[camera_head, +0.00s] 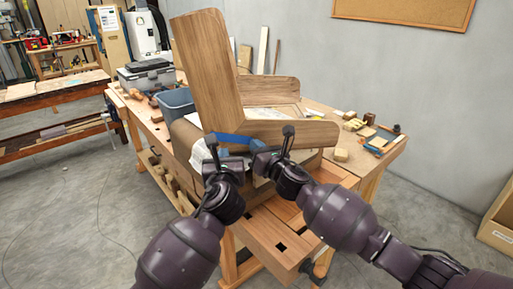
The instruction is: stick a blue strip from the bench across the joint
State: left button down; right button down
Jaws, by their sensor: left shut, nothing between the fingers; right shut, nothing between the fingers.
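A large brown wooden piece stands on the workbench (262,232), with a tall board (207,75) and a lower board (292,133) meeting at a corner. A blue strip (231,138) lies along the lower edge near that corner; whether it is fully stuck down cannot be told. My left gripper (226,160) is shut and empty, just below the strip. My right gripper (264,152) is shut and empty, close to the strip's right end, in front of the lower board. The grippers hide part of the area beneath the corner.
A blue bin (175,103) and a grey toolbox (146,76) stand at the bench's left. Small wood blocks (355,124) and a shallow tray (383,141) lie at the right. Another bench (50,105) stands far left.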

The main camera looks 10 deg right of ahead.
dwell(0.3)
jog(key=c, duration=1.4)
grip_release()
jog(key=shift+o, duration=0.2)
jog(key=s+p, duration=0.3)
jog(key=s, duration=0.4)
